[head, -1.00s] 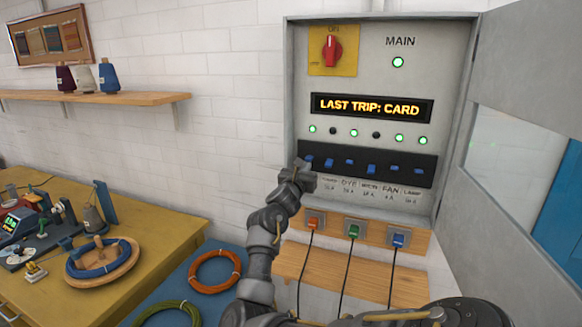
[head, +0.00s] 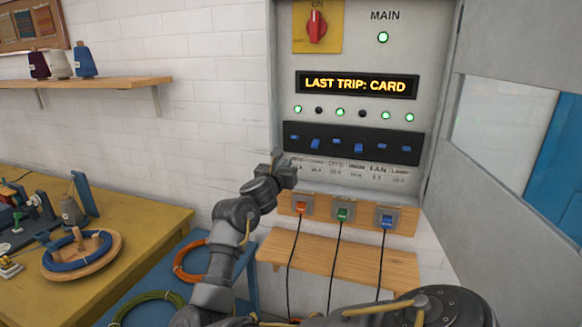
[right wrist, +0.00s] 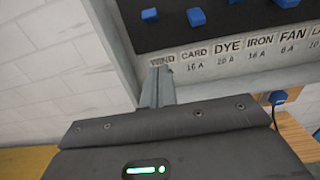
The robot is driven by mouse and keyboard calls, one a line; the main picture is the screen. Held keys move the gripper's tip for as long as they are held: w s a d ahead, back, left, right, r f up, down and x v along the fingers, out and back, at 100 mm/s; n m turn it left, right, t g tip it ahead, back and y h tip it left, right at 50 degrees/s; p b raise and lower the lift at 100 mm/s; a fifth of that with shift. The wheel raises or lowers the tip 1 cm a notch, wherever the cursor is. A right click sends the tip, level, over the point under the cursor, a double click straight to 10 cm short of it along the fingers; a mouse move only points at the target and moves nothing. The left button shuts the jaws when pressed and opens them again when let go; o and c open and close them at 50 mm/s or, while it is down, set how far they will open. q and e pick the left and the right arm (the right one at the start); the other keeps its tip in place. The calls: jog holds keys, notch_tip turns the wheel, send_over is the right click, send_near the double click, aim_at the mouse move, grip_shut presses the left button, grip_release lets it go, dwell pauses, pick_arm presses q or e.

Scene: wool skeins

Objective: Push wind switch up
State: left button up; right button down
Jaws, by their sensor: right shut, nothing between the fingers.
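The wind switch (head: 294,138) is the leftmost blue switch on the black strip, above the WIND label. It sits high like the dye switch (head: 337,140), and the lamp above it (head: 297,109) is lit green. It also shows in the right wrist view (right wrist: 150,15). My right gripper (head: 281,157) is shut and empty, just below the strip's left end, apart from the switch. In the right wrist view its fingertips (right wrist: 160,72) overlap the lower edge of the WIND label. My left gripper is out of view.
The card switch (head: 315,145) and iron switch (head: 358,147) sit lower, with dark lamps. The display (head: 357,85) reads LAST TRIP: CARD. Plugs with cords sit below the box. The open door (head: 505,150) stands at right. A yellow table (head: 150,225) is at left.

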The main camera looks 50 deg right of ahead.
jog(key=shift+r+b+v, duration=0.2)
jog(key=shift+b+v, duration=0.1)
jog(key=shift+v, duration=1.05)
jog(key=shift+r+b+v, duration=0.2)
jog(key=shift+b+v, duration=0.05)
jog(key=shift+v, duration=1.05)
jog(key=shift+f, duration=0.1)
